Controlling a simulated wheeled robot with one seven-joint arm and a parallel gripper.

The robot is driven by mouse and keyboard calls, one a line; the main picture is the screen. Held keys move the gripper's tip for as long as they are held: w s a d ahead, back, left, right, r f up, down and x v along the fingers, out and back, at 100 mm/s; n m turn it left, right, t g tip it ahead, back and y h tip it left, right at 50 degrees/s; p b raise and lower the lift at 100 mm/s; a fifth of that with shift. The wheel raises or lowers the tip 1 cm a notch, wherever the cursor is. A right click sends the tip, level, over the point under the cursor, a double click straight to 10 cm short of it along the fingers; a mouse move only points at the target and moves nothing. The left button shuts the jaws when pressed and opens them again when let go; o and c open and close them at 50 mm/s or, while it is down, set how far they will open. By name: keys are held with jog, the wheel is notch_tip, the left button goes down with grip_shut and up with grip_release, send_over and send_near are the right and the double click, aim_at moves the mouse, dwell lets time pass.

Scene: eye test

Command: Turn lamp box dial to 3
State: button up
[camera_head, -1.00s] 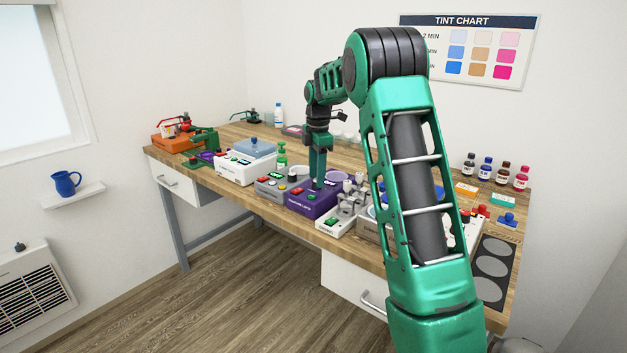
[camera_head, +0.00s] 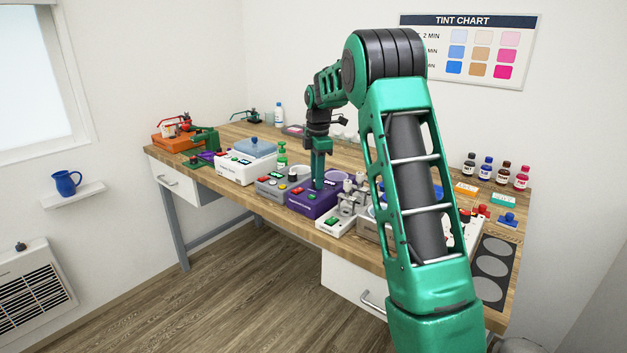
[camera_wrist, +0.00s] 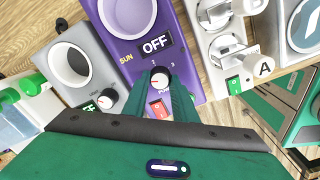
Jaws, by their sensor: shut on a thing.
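The purple lamp box (camera_wrist: 188,62) has a display (camera_wrist: 156,45) reading OFF and a round opening. Its small dial (camera_wrist: 160,79), black with a pale top, sits below the display in the wrist view. A red switch (camera_wrist: 158,109) is beneath it. My gripper (camera_wrist: 161,84) is shut on the dial, one finger on each side. The marks around the dial are too small to tell its setting. In the head view my gripper (camera_head: 318,186) points down at the purple box (camera_head: 303,203), and its fingers hide the dial.
A grey box (camera_head: 270,188) with its own knob stands close on the left. A white device (camera_head: 335,226) with metal posts and a green switch stands close on the right. Several bottles stand at the bench's right back. The floor in front is clear.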

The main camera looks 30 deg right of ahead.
jog(key=m, duration=1)
jog(key=shift+w+m, duration=0.1)
jog(key=shift+m, duration=0.3)
jog(key=m, duration=0.3)
jog(key=shift+d+m, duration=0.1)
jog(key=shift+m, duration=0.2)
jog(key=m, duration=0.3)
jog(key=shift+m+g, duration=0.3)
jog(key=shift+m, duration=0.1)
jog(key=m, duration=0.3)
jog(key=shift+m, duration=0.3)
jog(key=m, duration=0.6)
jog(key=o, duration=1)
